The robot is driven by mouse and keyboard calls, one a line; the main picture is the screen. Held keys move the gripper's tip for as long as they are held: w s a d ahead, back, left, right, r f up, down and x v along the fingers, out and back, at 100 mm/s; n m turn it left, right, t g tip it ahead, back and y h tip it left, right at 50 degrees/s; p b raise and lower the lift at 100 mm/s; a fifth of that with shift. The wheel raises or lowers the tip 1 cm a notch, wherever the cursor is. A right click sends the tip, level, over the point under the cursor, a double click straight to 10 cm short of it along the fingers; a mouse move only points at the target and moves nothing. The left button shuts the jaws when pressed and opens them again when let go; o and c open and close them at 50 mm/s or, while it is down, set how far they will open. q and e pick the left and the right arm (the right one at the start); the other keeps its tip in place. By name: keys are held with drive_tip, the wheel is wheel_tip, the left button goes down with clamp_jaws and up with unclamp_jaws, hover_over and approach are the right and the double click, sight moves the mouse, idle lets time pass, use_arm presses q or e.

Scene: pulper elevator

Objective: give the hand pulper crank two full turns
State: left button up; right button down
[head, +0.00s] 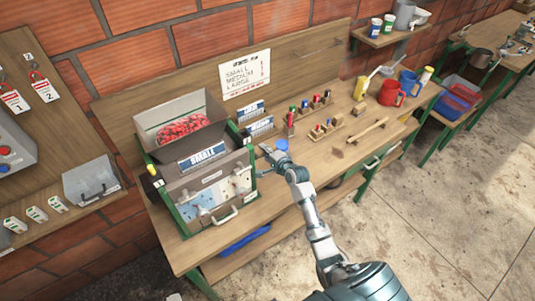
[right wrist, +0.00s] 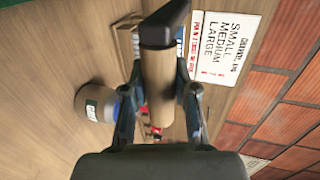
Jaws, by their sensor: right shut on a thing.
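The hand pulper (head: 205,180) stands at the left end of the bench, a grey box in a green frame with a hopper of red cherries (head: 182,130) on top. My right gripper (head: 266,153) is at the pulper's right side. In the right wrist view its two fingers (right wrist: 158,98) are shut on the wooden crank handle (right wrist: 158,70), one on each side. A dark crank arm (right wrist: 165,24) meets the far end of the handle. In the head view my gripper mostly hides the handle. My left gripper is not in view.
A blue-lidded jar (head: 281,145) stands on the bench close to my right gripper; it also shows in the right wrist view (right wrist: 97,103). Small bottles and wooden blocks stand farther right. A size sign (head: 245,74) hangs on the backboard. The front bench edge is mostly clear.

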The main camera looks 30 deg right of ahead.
drive_tip(key=shift+d, duration=0.15)
drive_tip(key=shift+f, duration=0.3)
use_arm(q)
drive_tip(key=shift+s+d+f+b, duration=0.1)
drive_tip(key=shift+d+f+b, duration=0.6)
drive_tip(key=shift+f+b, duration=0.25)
use_arm(e)
drive_tip(key=f, duration=0.3)
drive_tip(key=shift+w+d, duration=0.1)
drive_tip(key=shift+w, duration=0.25)
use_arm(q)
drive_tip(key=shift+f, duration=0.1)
use_arm(e)
drive_tip(key=shift+f, duration=0.1)
